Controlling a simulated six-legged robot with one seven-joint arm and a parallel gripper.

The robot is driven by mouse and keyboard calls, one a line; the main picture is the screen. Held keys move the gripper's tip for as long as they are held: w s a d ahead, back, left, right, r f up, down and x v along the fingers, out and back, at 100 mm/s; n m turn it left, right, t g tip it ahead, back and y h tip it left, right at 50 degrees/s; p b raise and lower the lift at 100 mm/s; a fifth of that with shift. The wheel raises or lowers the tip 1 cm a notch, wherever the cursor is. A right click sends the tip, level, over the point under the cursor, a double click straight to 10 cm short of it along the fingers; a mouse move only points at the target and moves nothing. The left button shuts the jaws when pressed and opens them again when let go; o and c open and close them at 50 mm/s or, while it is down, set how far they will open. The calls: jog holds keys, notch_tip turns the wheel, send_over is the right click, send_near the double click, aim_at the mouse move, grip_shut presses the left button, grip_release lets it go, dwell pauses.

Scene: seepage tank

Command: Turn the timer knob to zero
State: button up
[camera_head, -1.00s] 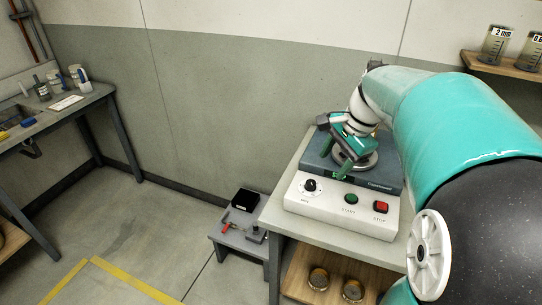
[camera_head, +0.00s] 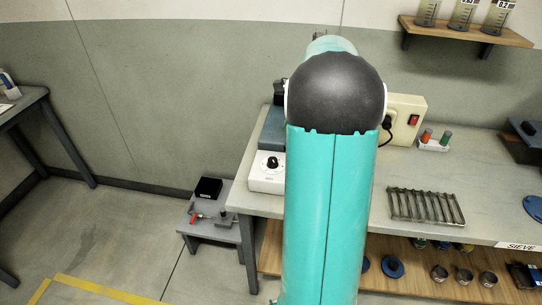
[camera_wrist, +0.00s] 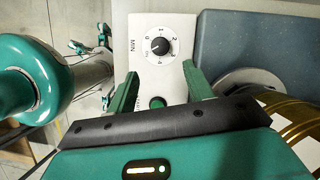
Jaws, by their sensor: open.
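The timer knob (camera_wrist: 159,46) is a small black round knob on a white dial, with numbers around it and "MIN" beside it. It sits on the white front panel (camera_wrist: 142,24) of the shaker and also shows in the head view (camera_head: 272,163). I cannot surely read where its pointer stands. My gripper (camera_wrist: 160,84) is open and empty, its two green fingers pointing at the panel. The knob appears just beyond the fingertips, apart from them. The green start button (camera_wrist: 157,102) shows between the fingers. In the head view my arm hides the gripper and most of the shaker.
The shaker's blue-grey body (camera_wrist: 225,40) and a gold cylinder (camera_wrist: 285,118) lie right in the wrist view. On the bench stand a metal rack (camera_head: 425,206) and a cream box with a red switch (camera_head: 404,118). A low grey stool (camera_head: 212,229) stands left of the bench.

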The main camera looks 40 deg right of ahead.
aim_at(273, 159)
jog(key=x, duration=1)
jog(key=shift+a+f, duration=0.15)
jog(key=shift+c, duration=0.2)
jog(key=shift+w, duration=0.1)
jog(key=c, duration=0.9)
